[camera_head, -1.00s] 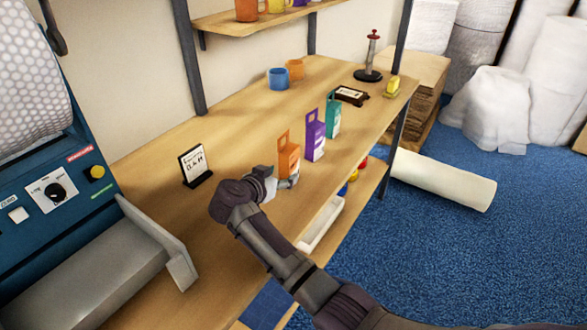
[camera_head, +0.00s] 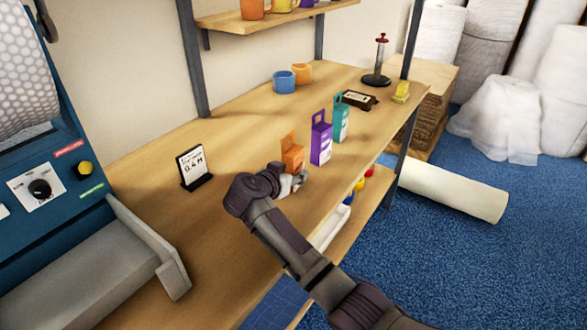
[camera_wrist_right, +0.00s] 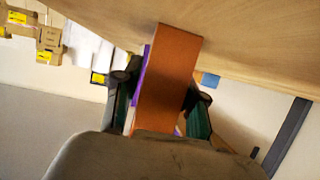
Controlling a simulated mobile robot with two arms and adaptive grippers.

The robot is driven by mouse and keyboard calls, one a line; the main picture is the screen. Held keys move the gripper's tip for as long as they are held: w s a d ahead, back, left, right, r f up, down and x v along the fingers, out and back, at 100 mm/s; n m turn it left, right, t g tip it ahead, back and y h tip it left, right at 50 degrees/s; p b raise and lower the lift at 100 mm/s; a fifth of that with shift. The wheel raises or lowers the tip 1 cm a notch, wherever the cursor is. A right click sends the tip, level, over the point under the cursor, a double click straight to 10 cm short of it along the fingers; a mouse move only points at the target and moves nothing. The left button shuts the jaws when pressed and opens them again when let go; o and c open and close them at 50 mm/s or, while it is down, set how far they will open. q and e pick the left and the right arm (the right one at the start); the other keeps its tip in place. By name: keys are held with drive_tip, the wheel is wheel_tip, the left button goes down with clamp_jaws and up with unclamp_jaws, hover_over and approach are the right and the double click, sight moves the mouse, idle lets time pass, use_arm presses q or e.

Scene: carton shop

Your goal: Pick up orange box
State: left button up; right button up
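The orange box (camera_head: 292,157) stands upright on the wooden table, first in a row of cartons with hang tabs. In the right wrist view, the orange box (camera_wrist_right: 168,80) fills the space between my fingers. My right gripper (camera_head: 298,180) is at its near side, low by the table. The right wrist view shows its fingers (camera_wrist_right: 160,88) on either side of the box, with a small gap visible on the left. They look open around it; contact is hard to judge. The box's lower front is partly hidden by the gripper. My left gripper is not in view.
A purple box (camera_head: 321,143) and a teal box (camera_head: 341,119) stand close behind. A sign (camera_head: 193,165) stands to the left, and blue (camera_head: 284,82) and orange (camera_head: 303,72) mugs at the back. A machine (camera_head: 75,190) bounds the left side. The middle of the table is clear.

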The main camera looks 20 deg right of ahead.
sight(293, 161)
clamp_jaws()
drive_tip(key=shift+w+r, duration=0.1)
drive_tip(key=shift+r, duration=0.5)
wheel_tip(293, 161, up, 3)
drive_tip(key=shift+f, duration=0.15)
drive_tip(key=s+d+r+p, duration=0.1)
drive_tip(key=s+d+r, duration=0.6)
drive_tip(key=s+d, duration=0.1)
drive_tip(key=shift+s, duration=0.25)
